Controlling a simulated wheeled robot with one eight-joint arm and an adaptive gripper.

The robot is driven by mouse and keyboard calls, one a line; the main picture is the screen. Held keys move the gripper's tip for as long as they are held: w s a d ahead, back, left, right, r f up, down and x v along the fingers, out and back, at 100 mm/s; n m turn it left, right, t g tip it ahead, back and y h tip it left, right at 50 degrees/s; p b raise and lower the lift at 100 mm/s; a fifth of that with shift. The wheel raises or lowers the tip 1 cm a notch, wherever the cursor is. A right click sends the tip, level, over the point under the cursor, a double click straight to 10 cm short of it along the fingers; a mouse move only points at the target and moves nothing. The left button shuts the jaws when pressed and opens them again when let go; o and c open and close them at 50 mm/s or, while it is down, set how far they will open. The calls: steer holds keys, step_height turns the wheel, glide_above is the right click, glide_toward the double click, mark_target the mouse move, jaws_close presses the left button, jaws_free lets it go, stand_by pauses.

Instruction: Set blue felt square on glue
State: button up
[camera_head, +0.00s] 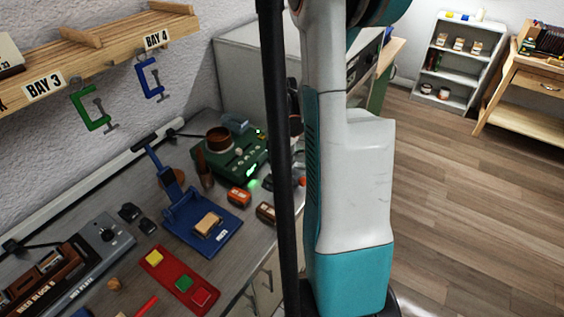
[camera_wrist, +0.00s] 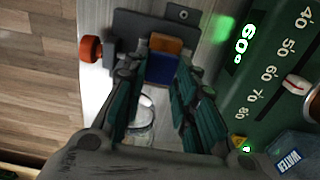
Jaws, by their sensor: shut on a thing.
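My gripper (camera_wrist: 162,82) shows in the wrist view with its dark teal fingers on either side of the blue felt square (camera_wrist: 161,69), shut on it. Just past the square is an amber-brown block face (camera_wrist: 166,45) on a dark fixture plate (camera_wrist: 203,23). The square looks edge to edge with this face; I cannot tell whether they touch. I cannot make out the glue separately from the amber-brown surface. In the head view my arm hides the gripper and the square.
An orange-red knob (camera_wrist: 90,49) sits beside the fixture. A green heater (camera_wrist: 270,70) with dial and lit readout stands close at right in the wrist view. A glass jar (camera_wrist: 139,125) is below the fingers. A red tray (camera_head: 168,270) holds yellow, green and red squares.

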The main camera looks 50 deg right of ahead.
steer(key=shift+f, duration=0.25)
steer(key=o, duration=0.7)
steer(key=shift+o, duration=0.2)
steer(key=shift+r, duration=0.15)
step_height(320, 180, up, 12)
